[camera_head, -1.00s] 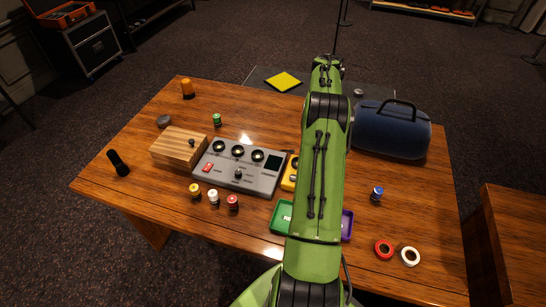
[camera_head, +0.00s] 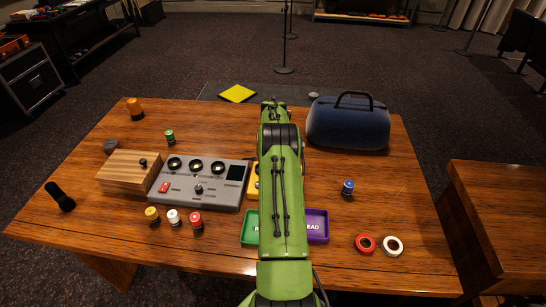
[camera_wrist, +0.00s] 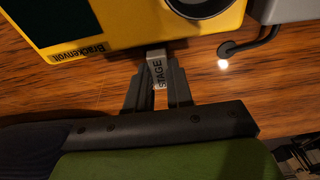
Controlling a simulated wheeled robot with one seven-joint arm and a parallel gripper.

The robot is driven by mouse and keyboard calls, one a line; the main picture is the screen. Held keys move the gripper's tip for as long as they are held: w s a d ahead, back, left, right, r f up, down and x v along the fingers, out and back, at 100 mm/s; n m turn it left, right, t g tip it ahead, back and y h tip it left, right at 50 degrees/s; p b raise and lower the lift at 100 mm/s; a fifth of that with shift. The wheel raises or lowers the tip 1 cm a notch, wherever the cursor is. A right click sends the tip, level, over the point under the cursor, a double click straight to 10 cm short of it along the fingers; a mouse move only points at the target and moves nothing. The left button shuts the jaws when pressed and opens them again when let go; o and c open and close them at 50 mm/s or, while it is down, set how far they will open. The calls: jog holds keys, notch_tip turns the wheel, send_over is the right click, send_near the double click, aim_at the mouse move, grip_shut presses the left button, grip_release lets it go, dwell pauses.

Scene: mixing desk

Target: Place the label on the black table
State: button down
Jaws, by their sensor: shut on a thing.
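In the head view my green arm hides the gripper and label.
The wooden desk (camera_head: 380,180) holds a grey mixer (camera_head: 215,188), a wooden block (camera_head: 122,174), a blue case (camera_head: 348,125), green (camera_head: 249,231) and purple (camera_head: 318,226) trays, and red (camera_head: 365,244) and white (camera_head: 393,246) rings. Several small coloured jars stand in front of the mixer.

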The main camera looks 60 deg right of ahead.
jog(key=shift+f, duration=0.55)
jog(key=c, duration=1)
grip_release()
